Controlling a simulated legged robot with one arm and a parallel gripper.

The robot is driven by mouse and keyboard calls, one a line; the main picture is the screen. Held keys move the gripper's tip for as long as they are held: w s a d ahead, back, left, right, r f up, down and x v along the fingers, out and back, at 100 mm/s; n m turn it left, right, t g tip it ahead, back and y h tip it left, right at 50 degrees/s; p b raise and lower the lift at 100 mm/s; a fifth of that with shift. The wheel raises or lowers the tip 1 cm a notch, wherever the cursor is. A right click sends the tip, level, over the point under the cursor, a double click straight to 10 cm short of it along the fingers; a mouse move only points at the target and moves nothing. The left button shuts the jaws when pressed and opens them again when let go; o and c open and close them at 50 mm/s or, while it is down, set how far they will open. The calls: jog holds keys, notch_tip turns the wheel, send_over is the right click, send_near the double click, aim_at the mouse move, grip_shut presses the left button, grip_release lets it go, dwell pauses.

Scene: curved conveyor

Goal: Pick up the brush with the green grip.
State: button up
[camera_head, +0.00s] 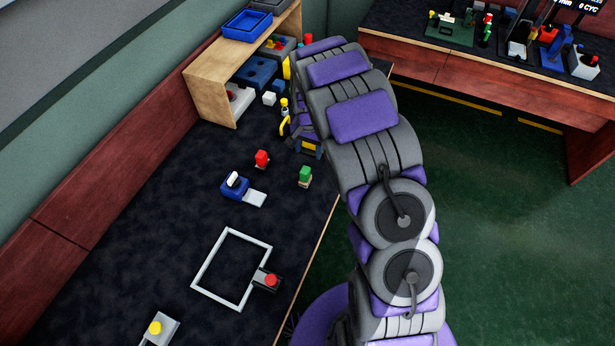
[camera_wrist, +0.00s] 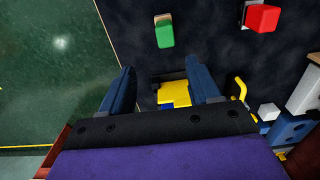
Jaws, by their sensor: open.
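The brush with the green grip (camera_head: 305,174) stands on the dark worktop near its right edge, with a pale beige part below the green. In the wrist view the green grip (camera_wrist: 165,36) shows top centre, beyond my fingertips and apart from them. My gripper (camera_wrist: 164,76) is open, its two blue fingers spread wide. No brush is between them. In the head view my arm reaches up past the brush and hides most of the gripper.
A similar red-topped piece (camera_head: 261,158) stands left of the brush. A yellow and blue object (camera_wrist: 173,95) shows between and below my fingers. A wooden shelf (camera_head: 208,98) with bins is at the back. A blue holder (camera_head: 235,187) and white frame (camera_head: 197,283) lie nearer.

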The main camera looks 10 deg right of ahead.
aim_at(305, 170)
jog(key=f, duration=0.2)
jog(key=a+f+b, duration=0.1)
jog(key=f, duration=0.4)
jog(key=shift+a+f, duration=0.25)
jog(key=shift+f, duration=0.15)
jog(key=shift+d+f+b, duration=0.3)
jog(key=shift+d+f, duration=0.1)
jog(key=shift+d, duration=0.05)
jog(key=f, duration=0.1)
jog(key=f+b, duration=0.1)
jog(key=f, duration=0.2)
jog(key=shift+w+a+f, duration=0.1)
jog(key=shift+a+f, duration=0.1)
jog(key=shift+a, duration=0.2)
jog(key=shift+a+f, duration=0.15)
jog(key=shift+f, duration=0.05)
jog(key=shift+a+r, duration=0.1)
jog(key=shift+d, duration=0.5)
jog(key=c, duration=0.6)
jog(key=shift+a, duration=0.4)
jog(key=c, duration=0.5)
jog(key=shift+d+r, duration=0.1)
jog(key=shift+d, duration=0.05)
